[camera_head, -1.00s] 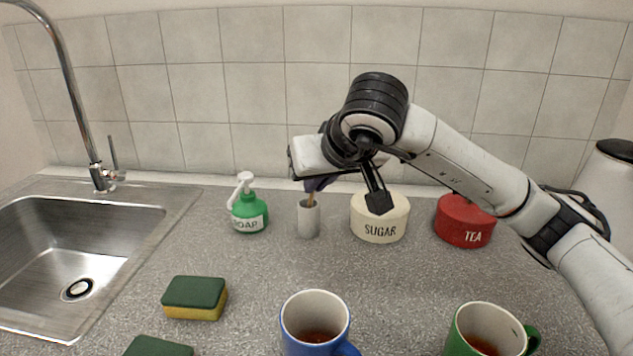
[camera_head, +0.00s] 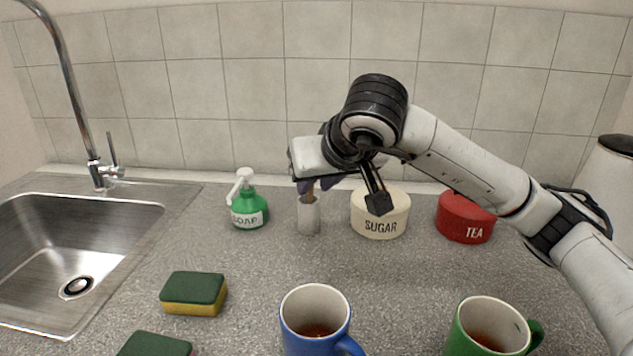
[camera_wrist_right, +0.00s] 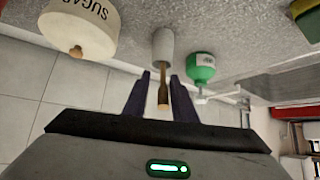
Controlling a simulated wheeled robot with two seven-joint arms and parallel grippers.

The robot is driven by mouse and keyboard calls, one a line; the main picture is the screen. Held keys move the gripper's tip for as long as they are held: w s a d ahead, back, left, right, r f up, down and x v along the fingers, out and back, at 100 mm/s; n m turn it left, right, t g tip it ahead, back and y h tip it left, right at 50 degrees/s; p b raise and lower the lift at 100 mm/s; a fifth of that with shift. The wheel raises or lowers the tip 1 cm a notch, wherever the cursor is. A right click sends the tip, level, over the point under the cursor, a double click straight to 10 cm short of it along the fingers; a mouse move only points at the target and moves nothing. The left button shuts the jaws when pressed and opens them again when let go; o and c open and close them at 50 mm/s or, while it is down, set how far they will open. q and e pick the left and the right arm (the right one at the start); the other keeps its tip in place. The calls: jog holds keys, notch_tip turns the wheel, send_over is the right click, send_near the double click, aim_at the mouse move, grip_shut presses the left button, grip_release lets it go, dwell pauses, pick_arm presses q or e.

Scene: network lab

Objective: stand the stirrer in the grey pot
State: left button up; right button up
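The grey pot (camera_head: 309,217) stands upright on the counter between the soap bottle and the sugar tin. It also shows in the right wrist view (camera_wrist_right: 163,45). The thin brown wooden stirrer (camera_wrist_right: 163,92) stands in it, its lower part hidden inside the pot. In the head view a short piece of the stirrer (camera_head: 309,198) shows above the rim. My right gripper (camera_wrist_right: 161,76) is open, its two dark purple fingers on either side of the stirrer with a gap on each side. In the head view the right gripper (camera_head: 314,187) is just above the pot. My left gripper is not in view.
A green soap bottle (camera_head: 247,208) stands left of the pot, a cream sugar tin (camera_head: 379,222) close right, and a red tea tin (camera_head: 465,222) further right. Blue (camera_head: 315,330) and green mugs (camera_head: 486,330), and sponges (camera_head: 194,293), are in front. The sink is left.

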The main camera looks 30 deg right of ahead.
jog(key=shift+r, duration=0.3)
jog(key=shift+r+p, duration=0.55)
jog(key=shift+p, duration=0.2)
jog(key=v, duration=1.1)
jog(key=shift+s, duration=0.35)
